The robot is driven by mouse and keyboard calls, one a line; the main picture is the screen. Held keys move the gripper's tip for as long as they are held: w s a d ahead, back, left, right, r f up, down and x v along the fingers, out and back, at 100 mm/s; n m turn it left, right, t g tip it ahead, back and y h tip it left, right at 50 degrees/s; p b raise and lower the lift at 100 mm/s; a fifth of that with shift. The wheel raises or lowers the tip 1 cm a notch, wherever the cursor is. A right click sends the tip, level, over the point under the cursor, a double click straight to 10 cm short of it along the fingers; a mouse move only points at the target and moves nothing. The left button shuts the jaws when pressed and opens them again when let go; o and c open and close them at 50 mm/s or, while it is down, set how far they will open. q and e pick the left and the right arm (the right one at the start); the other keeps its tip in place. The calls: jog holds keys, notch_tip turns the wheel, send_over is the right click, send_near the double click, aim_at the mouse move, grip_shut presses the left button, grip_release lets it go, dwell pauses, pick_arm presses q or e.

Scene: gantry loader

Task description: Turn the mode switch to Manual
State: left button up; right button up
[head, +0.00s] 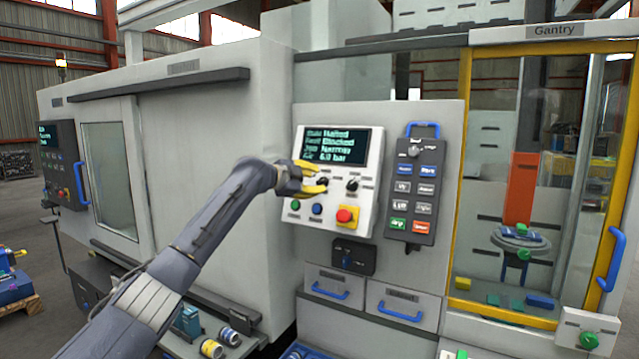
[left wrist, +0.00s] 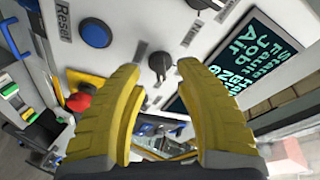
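The control panel (head: 336,215) is a light box with a screen (head: 335,145) and several knobs and buttons. Two black rotary knobs show below the screen, one beside my fingers (head: 322,182) and one further right (head: 352,186). Their labels are too small to read, so I cannot tell which is the mode switch. My left gripper (head: 312,179) is at the panel, its yellow fingers apart and empty. In the left wrist view, a black knob (left wrist: 160,62) with a light pointer mark lies ahead of the gap between the fingertips, apparently untouched. My right gripper is not in view.
A blue button (head: 317,209), labelled Reset in the left wrist view, and a green button (head: 295,205) sit low on the panel. A red emergency stop (head: 346,216) is near the knobs. A dark pendant (head: 412,190) hangs to the right. Drawers (head: 402,301) lie below.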

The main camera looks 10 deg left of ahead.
pick_arm(q)
jog(key=shift+x, duration=1.2)
jog(key=shift+w, duration=0.1)
jog(key=shift+c, duration=0.3)
grip_shut()
